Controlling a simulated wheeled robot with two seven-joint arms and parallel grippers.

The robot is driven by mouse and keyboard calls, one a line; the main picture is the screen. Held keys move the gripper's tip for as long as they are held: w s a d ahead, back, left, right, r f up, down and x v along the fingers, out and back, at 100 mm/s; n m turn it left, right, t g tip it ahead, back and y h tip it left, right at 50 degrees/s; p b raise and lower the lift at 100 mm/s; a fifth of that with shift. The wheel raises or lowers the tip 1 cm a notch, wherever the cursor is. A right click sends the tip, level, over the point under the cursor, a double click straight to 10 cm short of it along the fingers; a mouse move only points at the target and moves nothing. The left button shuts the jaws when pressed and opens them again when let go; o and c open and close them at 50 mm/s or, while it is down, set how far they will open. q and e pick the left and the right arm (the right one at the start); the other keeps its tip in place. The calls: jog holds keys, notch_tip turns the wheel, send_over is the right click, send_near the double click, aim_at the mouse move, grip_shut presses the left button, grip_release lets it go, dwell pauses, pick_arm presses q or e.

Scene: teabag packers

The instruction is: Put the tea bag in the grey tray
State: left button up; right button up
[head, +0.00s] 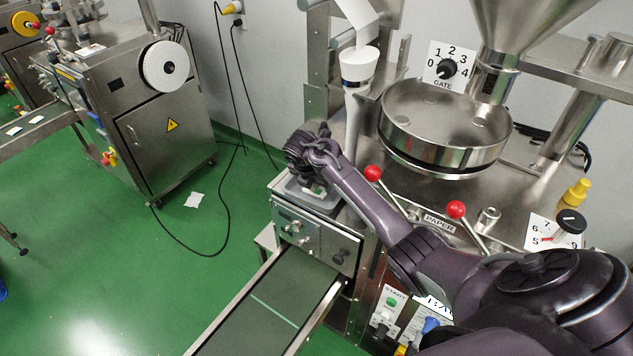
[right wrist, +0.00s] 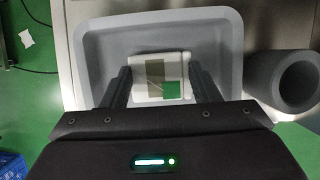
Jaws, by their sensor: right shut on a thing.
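The grey tray (head: 330,203) sits on top of the machine box above the conveyor; its pale rim and walls fill the upper part of the right wrist view (right wrist: 87,48). My right gripper (head: 312,186) is over the tray. In the right wrist view my right gripper (right wrist: 158,85) has its two dark fingers on either side of the tea bag (right wrist: 158,72), a white packet with olive and green patches, and is shut on it. The tea bag appears within the tray's outline; whether it touches the tray floor I cannot tell. My left gripper is not in view.
A conveyor belt (head: 262,308) runs down from below the tray. Levers with red knobs (head: 373,173) and a steel bowl (head: 445,120) stand to the right. A grey cylinder (right wrist: 283,80) is right of the tray. A white scrap (head: 194,200) lies on the green floor.

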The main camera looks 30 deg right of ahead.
jog(key=shift+f, duration=0.1)
jog(key=o, duration=0.9)
jog(key=shift+o, duration=0.2)
jog(key=shift+r, duration=0.2)
jog(key=b+v, duration=0.2)
jog(key=v, duration=1)
